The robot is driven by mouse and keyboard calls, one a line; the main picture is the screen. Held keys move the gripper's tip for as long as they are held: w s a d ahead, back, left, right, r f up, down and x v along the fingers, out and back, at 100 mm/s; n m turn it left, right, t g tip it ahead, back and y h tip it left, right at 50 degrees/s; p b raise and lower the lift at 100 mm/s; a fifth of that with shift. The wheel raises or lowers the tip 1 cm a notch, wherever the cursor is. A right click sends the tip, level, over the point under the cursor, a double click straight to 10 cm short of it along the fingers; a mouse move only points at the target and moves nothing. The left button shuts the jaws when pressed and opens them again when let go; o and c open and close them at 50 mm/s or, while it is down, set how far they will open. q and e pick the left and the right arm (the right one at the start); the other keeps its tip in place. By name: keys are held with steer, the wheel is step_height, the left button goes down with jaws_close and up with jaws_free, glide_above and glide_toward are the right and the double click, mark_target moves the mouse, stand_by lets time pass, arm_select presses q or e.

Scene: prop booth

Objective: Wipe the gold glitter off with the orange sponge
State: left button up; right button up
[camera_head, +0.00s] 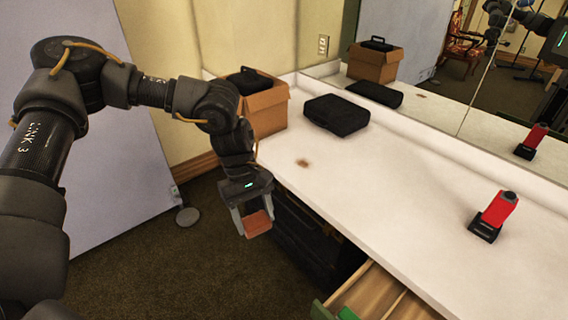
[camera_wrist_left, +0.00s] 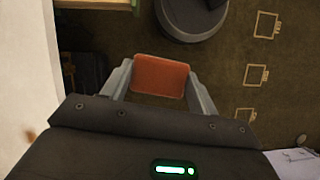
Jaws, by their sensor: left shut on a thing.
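My left gripper (camera_head: 255,221) is shut on the orange sponge (camera_head: 257,223). It holds the sponge in the air off the front edge of the white counter, over the dark carpet. In the left wrist view the sponge (camera_wrist_left: 160,76) sits between the two grey fingers. A small brownish-gold patch of glitter (camera_head: 303,163) lies on the counter, to the right of and beyond the gripper. Part of that patch shows at the left edge of the left wrist view (camera_wrist_left: 29,135). The sponge and the patch are apart. My right gripper is not in view.
The white counter (camera_head: 400,220) carries a cardboard box (camera_head: 266,111), a black case (camera_head: 337,115) and a red device on a black base (camera_head: 497,210). A drawer (camera_head: 372,294) stands open below the front edge. A mirror backs the counter. Bare counter surrounds the patch.

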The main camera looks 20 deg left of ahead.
arm_select(q)
steer(key=shift+d, duration=0.15)
steer(key=shift+s+f, duration=0.1)
steer(key=s+f, duration=0.3)
steer(key=f, duration=1)
steer(key=shift+s+f, duration=0.35)
